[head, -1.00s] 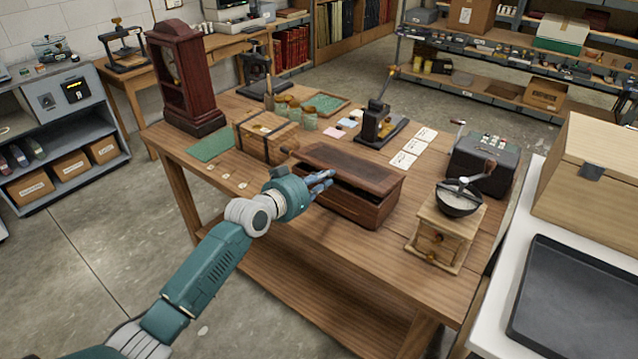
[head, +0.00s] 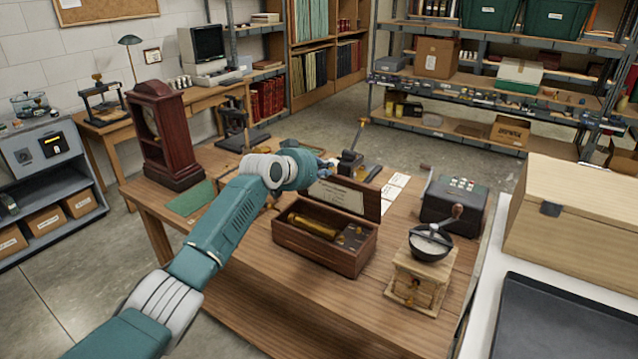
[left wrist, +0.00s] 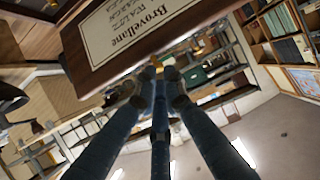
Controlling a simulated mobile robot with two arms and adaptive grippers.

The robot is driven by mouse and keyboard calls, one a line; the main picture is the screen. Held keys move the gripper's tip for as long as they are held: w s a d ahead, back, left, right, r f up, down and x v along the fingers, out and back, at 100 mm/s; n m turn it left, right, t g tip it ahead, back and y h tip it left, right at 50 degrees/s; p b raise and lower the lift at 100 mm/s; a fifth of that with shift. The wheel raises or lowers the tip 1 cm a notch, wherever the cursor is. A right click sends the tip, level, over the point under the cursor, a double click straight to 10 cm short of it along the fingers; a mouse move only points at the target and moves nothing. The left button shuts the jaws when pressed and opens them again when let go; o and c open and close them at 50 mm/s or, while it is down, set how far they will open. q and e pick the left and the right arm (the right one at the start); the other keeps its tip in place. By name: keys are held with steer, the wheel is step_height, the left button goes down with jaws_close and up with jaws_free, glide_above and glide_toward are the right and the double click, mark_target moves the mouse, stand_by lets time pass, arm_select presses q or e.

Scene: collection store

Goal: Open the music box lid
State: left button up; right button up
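The music box (head: 310,254) is a dark wooden box on the wooden table. Its lid (head: 362,197) stands raised at the back, with a pale label inside. A brass cylinder (head: 314,226) shows inside the box. My left gripper (head: 328,166) is behind the top of the lid, its fingers partly hidden. In the left wrist view, the fingertips (left wrist: 160,76) are drawn close together with nothing between them. The lid (left wrist: 205,18) is close by at the top of that view; I cannot tell whether they touch. My right gripper is not in view.
A coffee grinder (head: 418,277) stands right of the music box, and a dark machine with a crank (head: 452,203) behind it. A dark red clock case (head: 164,140) is at the table's left. A pale wooden chest (head: 575,222) is at the right. The front of the table is clear.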

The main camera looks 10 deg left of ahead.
arm_select(q)
steer(key=o, duration=0.4)
steer(key=shift+s+f, duration=0.1)
steer(key=shift+f, duration=0.55)
steer(key=shift+c, duration=0.2)
steer(key=v, duration=1.3)
steer(key=shift+r, duration=0.15)
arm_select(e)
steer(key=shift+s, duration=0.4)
